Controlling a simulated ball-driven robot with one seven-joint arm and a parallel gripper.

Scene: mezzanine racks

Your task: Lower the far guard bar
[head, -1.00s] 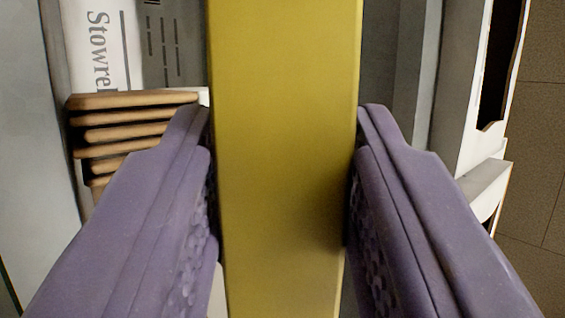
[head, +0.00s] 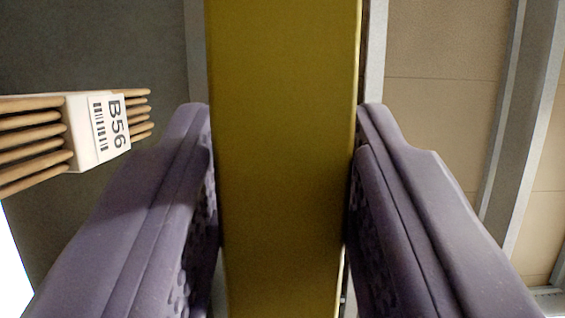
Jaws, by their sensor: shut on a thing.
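The yellow guard bar (head: 284,120) runs from the top edge to the bottom edge of the head view, through the middle. My gripper (head: 284,125) has its two purple fingers on either side of the bar, shut on it. Both fingertips meet the bar's side faces. The bar's ends are out of view, so I cannot see where it is hinged or where it rests.
A white label block marked B56 (head: 98,130) with several wooden slats (head: 30,135) stands to the left. Grey metal posts (head: 525,130) and beige panels (head: 440,120) are on the right. A dark grey surface (head: 90,45) lies behind at upper left.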

